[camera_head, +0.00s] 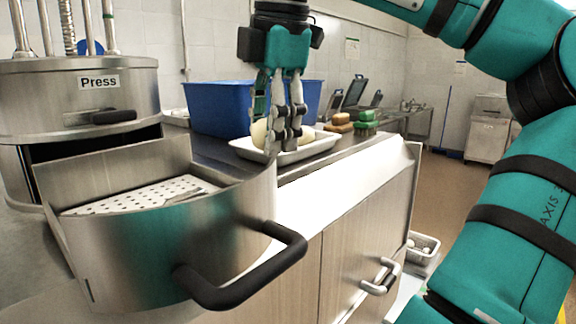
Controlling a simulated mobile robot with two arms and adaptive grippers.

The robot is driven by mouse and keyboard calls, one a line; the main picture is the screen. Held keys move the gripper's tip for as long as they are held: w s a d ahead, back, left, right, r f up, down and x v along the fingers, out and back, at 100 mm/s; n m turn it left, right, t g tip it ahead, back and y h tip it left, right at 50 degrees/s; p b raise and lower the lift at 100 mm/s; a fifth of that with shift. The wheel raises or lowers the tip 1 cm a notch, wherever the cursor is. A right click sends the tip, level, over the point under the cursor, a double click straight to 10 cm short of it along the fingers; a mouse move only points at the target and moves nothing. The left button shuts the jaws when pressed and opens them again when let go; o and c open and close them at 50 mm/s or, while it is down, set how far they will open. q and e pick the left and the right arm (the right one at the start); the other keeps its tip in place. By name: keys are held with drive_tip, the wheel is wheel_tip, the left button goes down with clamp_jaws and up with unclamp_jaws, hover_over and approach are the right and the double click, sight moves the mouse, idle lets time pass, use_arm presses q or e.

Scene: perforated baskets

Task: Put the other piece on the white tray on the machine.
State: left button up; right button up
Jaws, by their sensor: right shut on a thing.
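The machine is a metal press (75,85) labelled "Press" at the left. Its curved drawer (200,250) is pulled out and has a white perforated plate (125,195) inside. The white tray (318,149) sits on the counter behind the drawer. A pale, rounded piece (258,134) is at the tray, partly hidden by my right gripper. My right gripper (285,143) points down over the tray, with its fingers closed on the pale piece. My left gripper is not in view.
A blue bin (215,108) stands behind the tray. Brown and green blocks (366,119) sit on the counter to its right. The drawer's black handle (255,278) juts out in front.

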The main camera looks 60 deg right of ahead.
drive_tip(key=shift+m, duration=0.4)
drive_tip(key=w+d+p, duration=0.1)
drive_tip(key=w+d, duration=0.1)
drive_tip(key=d, duration=0.2)
drive_tip(key=w+d+f+p, duration=0.1)
drive_tip(key=w+d+p, duration=0.1)
drive_tip(key=d, duration=0.3)
drive_tip(key=w+d+p, duration=0.2)
drive_tip(key=w+d, duration=0.1)
drive_tip(key=d, duration=0.1)
drive_tip(key=shift+w+d+f, duration=0.2)
drive_tip(key=shift+w+f, duration=0.15)
drive_tip(key=shift+f, duration=0.05)
drive_tip(key=shift+w+d+p, duration=0.2)
drive_tip(key=shift+d+p, duration=0.1)
drive_tip(key=shift+p, duration=0.2)
drive_tip(key=x, duration=0.2)
drive_tip(key=p+x, duration=0.1)
drive_tip(key=shift+s+f, duration=0.2)
drive_tip(key=shift+f, duration=0.2)
drive_tip(key=shift+a+f+b, duration=0.1)
drive_tip(key=shift+f+b, duration=0.1)
drive_tip(key=shift+b, duration=0.15)
drive_tip(key=o, duration=1.2)
drive_tip(key=shift+c, duration=0.2)
drive_tip(key=shift+r, duration=0.15)
